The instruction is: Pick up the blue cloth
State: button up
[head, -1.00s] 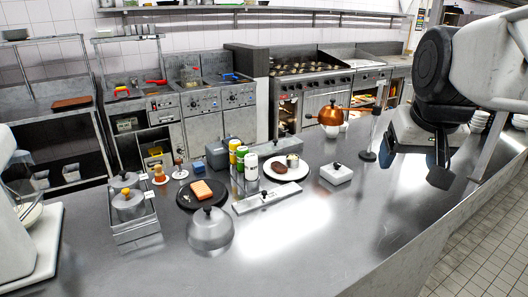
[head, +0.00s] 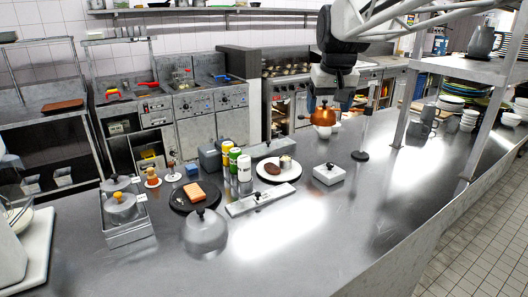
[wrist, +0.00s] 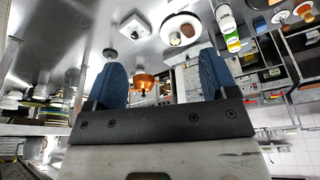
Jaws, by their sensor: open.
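A small blue item (head: 192,170) sits on the counter behind the black plate, beside the grey container. It may be the blue cloth, but it is too small to tell. My gripper (head: 325,98) is raised at the upper right of the head view, well to the right of the blue item, in front of the copper kettle in the picture. In the wrist view my gripper (wrist: 160,78) shows two blue fingers spread apart with nothing between them.
A black plate (head: 178,204) with an orange-brown block, a white plate (head: 292,174) and several bottles (head: 234,160) crowd the middle. A copper kettle (head: 323,117) stands behind. A steel shelf (head: 468,68) rises at right. The front right counter (head: 340,235) is clear.

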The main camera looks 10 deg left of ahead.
jog(key=w+a+f+n, duration=0.1)
jog(key=w+a+f, duration=0.2)
jog(key=w+a, duration=0.8)
jog(key=n+g+h, duration=0.1)
jog(key=n+g, duration=0.2)
jog(key=n, duration=0.1)
send_over(191, 166)
jog(key=d, duration=0.1)
notch_tip(191, 166, down, 29)
jog(key=shift+s+f, duration=0.1)
jog(key=shift+a+f, duration=0.15)
jog(key=shift+a, duration=0.15)
jog(key=shift+f, duration=1.35)
jog(key=shift+a+f, duration=0.1)
jog(key=shift+f, duration=2.5)
